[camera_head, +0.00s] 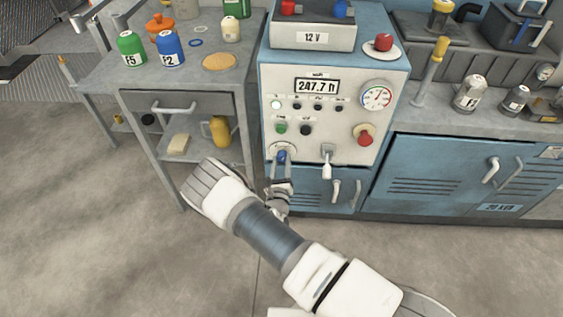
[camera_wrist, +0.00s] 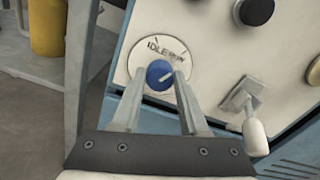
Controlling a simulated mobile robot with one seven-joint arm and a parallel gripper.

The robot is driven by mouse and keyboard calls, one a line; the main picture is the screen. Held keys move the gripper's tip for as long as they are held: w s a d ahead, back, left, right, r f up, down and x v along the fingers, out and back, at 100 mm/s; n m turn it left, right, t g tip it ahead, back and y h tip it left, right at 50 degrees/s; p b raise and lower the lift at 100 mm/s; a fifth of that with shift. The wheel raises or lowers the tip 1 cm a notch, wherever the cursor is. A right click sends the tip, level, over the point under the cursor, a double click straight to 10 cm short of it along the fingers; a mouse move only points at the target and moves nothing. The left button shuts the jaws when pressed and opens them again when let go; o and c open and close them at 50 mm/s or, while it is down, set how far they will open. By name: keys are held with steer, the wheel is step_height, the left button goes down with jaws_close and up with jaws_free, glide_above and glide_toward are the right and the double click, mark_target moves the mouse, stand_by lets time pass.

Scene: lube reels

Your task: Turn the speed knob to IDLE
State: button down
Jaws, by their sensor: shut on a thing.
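The speed knob (camera_wrist: 159,74) is blue with a white pointer line and sits on a round white dial plate (camera_wrist: 149,38) marked IDLE at its upper left. In the wrist view the pointer line slants toward the upper right, away from the IDLE mark. In the head view the knob (camera_head: 282,155) is at the lower left of the control panel (camera_head: 337,75). My gripper (camera_wrist: 159,78) has one finger on each side of the knob and is shut on it. In the head view my gripper (camera_head: 281,165) reaches the knob from below, and the fingers partly cover the dial.
A toggle lever (camera_head: 326,165) is close to the right of the knob. A red knob (camera_head: 364,134), a gauge (camera_head: 376,95) and several buttons are higher on the panel. A grey cart (camera_head: 185,85) with bottles stands to the left. The floor (camera_head: 90,220) in front is clear.

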steer(key=n, duration=0.5)
steer(key=shift+n, duration=0.4)
steer(key=n, duration=0.5)
steer(key=shift+p, duration=0.35)
steer(key=shift+n, duration=0.4)
steer(key=shift+c, duration=2.1)
jaws_free()
steer(key=shift+s, duration=0.15)
